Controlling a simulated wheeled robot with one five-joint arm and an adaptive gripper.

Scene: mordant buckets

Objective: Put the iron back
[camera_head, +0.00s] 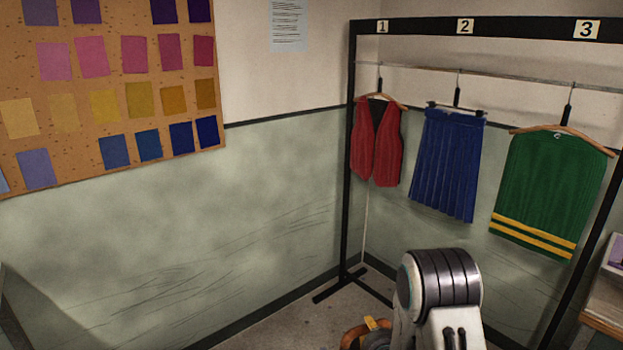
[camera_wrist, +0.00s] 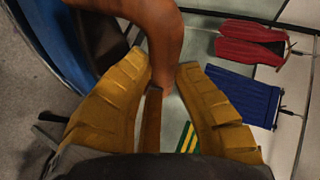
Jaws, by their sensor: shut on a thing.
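My gripper (camera_wrist: 161,63) shows its two yellow ribbed fingers in the wrist view, shut on a thick, curved, orange-brown handle (camera_wrist: 165,25). A blue curved body (camera_wrist: 62,45) shows beside the handle at the upper left; whether the two are joined is hidden. In the head view my gripper (camera_head: 372,323) shows only as a bit of yellow at the bottom edge, with part of the orange-brown handle (camera_head: 351,337) beside it. The rest of the held thing is out of view, and I cannot tell for certain that it is the iron.
A black garment rack (camera_head: 349,150) numbered 1 to 3 holds a red vest (camera_head: 376,142), a blue pleated skirt (camera_head: 445,165) and a green top (camera_head: 550,190). A counter edge (camera_head: 606,312) is at the lower right. A swatch board (camera_head: 120,85) hangs on the left wall.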

